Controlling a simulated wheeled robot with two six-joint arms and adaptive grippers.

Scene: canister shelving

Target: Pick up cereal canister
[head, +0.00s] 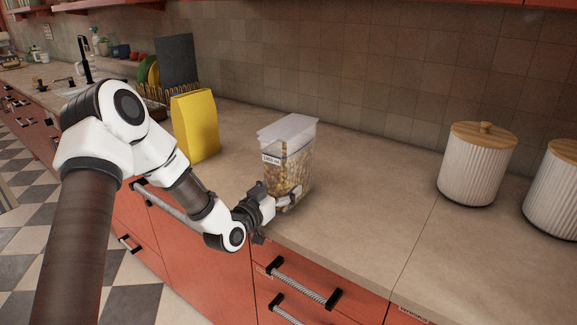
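The cereal canister (289,155) is a clear, upright container with a pale lid, a white label and cereal inside. It stands on the counter near its front edge, in the middle of the head view. My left gripper (288,198) is at the canister's lower part, with a finger along its near side. The far side of the gripper is hidden, so I cannot tell whether its fingers are closed on the canister. My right gripper is not in view.
A yellow box (195,126) stands to the left of the canister. Two white ribbed jars with wooden lids, one of them whole in view (474,172), stand at the right. The counter (370,195) between canister and jars is clear. Drawer handles (303,284) stick out below.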

